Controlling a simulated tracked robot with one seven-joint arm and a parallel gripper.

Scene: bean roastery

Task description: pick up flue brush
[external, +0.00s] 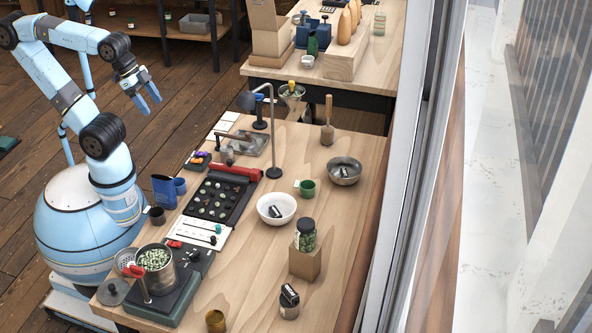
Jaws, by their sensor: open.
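My gripper (152,106) is open and empty. It hangs in the air over the wooden floor, left of the near table (345,215) and apart from everything on it. An upright tool with a brown wooden handle and a wider tan lower end (327,134) stands at the far side of the near table, right of the lamp. It looks most like the flue brush, but its bristles are too small to make out. My gripper is well to the left of it.
A curved lamp (272,130) stands between my gripper and the tool. A dark tray (219,199), white bowl (276,217), grey bowl (344,180), green cup (307,188) and steel pot of beans (155,278) are on the table. Its right side has bare wood.

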